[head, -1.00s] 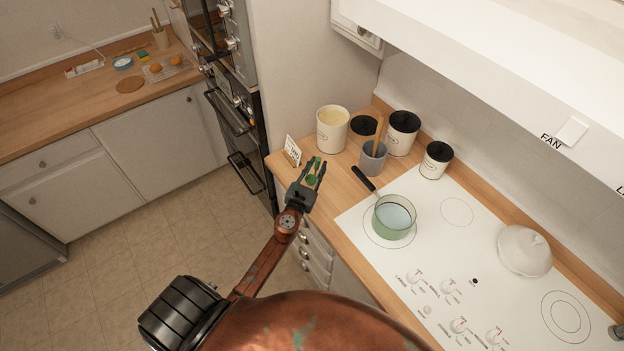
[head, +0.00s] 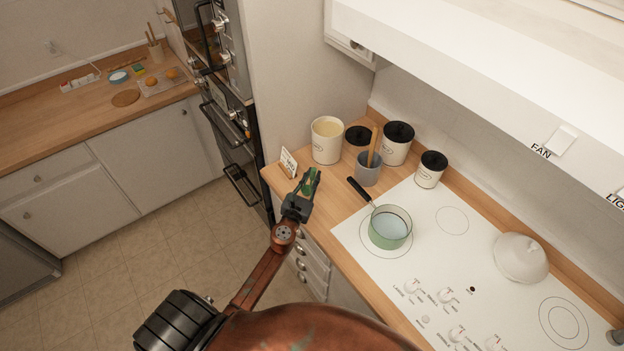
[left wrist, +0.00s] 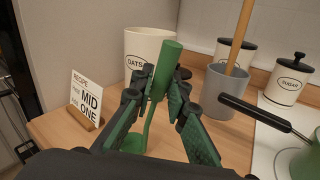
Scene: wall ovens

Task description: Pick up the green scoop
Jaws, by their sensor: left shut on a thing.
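The green scoop (left wrist: 167,65) stands between the fingers of my left gripper (left wrist: 160,88) in the left wrist view. Its handle points up, its thin neck runs down, and its bowl (left wrist: 133,143) shows low behind the left finger. My left gripper is shut on the scoop, with green pads on its fingers. In the head view, my left gripper (head: 307,186) is over the counter's left end, near the recipe card. The scoop is hard to tell from the pads there. Whether its bowl touches the counter is unclear. My right gripper is out of view.
The recipe card (left wrist: 87,98) stands left of the gripper. The oats canister (head: 326,140) is behind it; the grey utensil crock (head: 368,169) is to the right. The green pot (head: 390,229) is on the white cooktop (head: 450,265), its black handle (head: 359,190) pointing toward the crock.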

